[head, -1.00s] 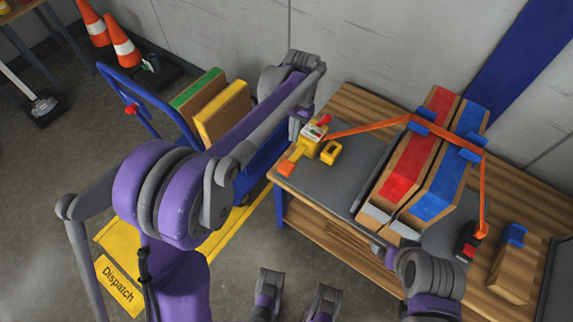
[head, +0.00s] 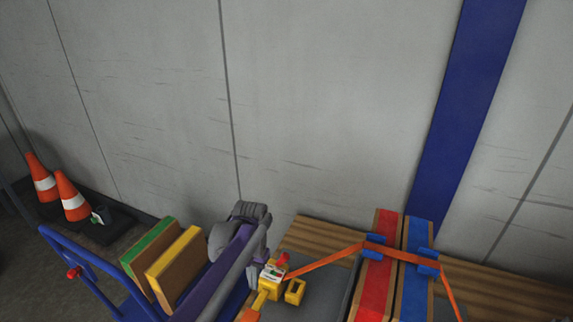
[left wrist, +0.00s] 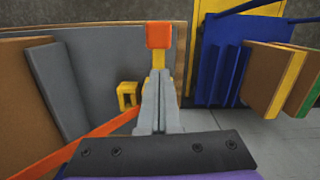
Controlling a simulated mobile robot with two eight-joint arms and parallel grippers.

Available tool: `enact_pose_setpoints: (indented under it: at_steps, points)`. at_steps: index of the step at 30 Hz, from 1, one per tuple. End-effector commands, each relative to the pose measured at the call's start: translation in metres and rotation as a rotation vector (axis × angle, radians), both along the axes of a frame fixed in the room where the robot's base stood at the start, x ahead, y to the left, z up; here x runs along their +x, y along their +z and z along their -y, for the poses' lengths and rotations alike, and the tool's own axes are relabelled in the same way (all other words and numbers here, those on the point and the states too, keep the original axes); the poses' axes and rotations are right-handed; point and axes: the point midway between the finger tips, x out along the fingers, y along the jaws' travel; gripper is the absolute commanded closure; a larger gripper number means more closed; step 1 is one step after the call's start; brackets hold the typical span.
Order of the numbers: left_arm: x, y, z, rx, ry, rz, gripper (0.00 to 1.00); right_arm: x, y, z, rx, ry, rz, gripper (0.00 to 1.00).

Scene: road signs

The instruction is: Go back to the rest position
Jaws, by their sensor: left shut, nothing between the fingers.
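My left gripper (left wrist: 158,78) shows in the left wrist view with its grey fingers together and nothing between them. Its tips are in line with a yellow handle with an orange end (left wrist: 159,36); I cannot tell whether they touch. In the head view my left arm comes in low, with its grey joint beside the ratchet (head: 270,275) at the bench's left end; the fingers are not clear there. My right gripper is not in view.
An orange strap (head: 325,259) runs from the ratchet over red (head: 376,285) and blue (head: 415,285) topped long packs on the wooden bench (head: 318,236). A blue cart (head: 85,258) holding green- and yellow-edged boards (head: 178,265) stands left. Traffic cones (head: 72,198) stand further left. A grey wall is behind.

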Motion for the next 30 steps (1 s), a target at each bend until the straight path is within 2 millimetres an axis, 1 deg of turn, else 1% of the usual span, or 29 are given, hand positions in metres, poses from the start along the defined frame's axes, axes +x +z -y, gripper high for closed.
enact_pose_setpoints:
  at_steps: [2,5,8,9,11,12,14,15,19,21,24,27,30]
  points:
    - [-0.005,0.007,-0.002,-0.001,0.005,0.009,1.00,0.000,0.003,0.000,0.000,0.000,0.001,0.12]
    - [-0.019,0.028,-0.007,-0.004,0.020,0.044,1.00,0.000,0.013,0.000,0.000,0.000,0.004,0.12]
    - [-0.045,0.058,-0.016,-0.011,0.047,0.104,1.00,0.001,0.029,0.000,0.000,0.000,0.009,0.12]
    - [-0.057,0.070,-0.020,-0.014,0.059,0.131,1.00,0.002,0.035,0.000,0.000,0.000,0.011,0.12]
    - [-0.076,0.086,-0.025,-0.020,0.078,0.175,1.00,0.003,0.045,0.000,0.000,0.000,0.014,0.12]
    - [-0.089,0.095,-0.028,-0.023,0.092,0.203,1.00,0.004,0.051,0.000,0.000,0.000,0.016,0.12]
    - [-0.109,0.107,-0.032,-0.029,0.110,0.246,1.00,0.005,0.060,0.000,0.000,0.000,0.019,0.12]
    - [-0.122,0.113,-0.035,-0.032,0.123,0.274,1.00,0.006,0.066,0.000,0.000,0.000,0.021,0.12]
    - [-0.163,0.129,-0.043,-0.045,0.164,0.367,1.00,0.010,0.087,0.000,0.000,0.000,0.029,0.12]
    - [-0.184,0.134,-0.047,-0.052,0.184,0.416,1.00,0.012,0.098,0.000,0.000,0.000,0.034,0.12]
    - [-0.207,0.136,-0.051,-0.060,0.211,0.477,1.00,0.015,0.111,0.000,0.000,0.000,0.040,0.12]
    - [-0.224,0.134,-0.054,-0.066,0.229,0.523,1.00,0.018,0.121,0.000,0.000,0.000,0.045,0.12]
    - [-0.233,0.132,-0.055,-0.071,0.241,0.552,1.00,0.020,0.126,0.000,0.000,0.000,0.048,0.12]
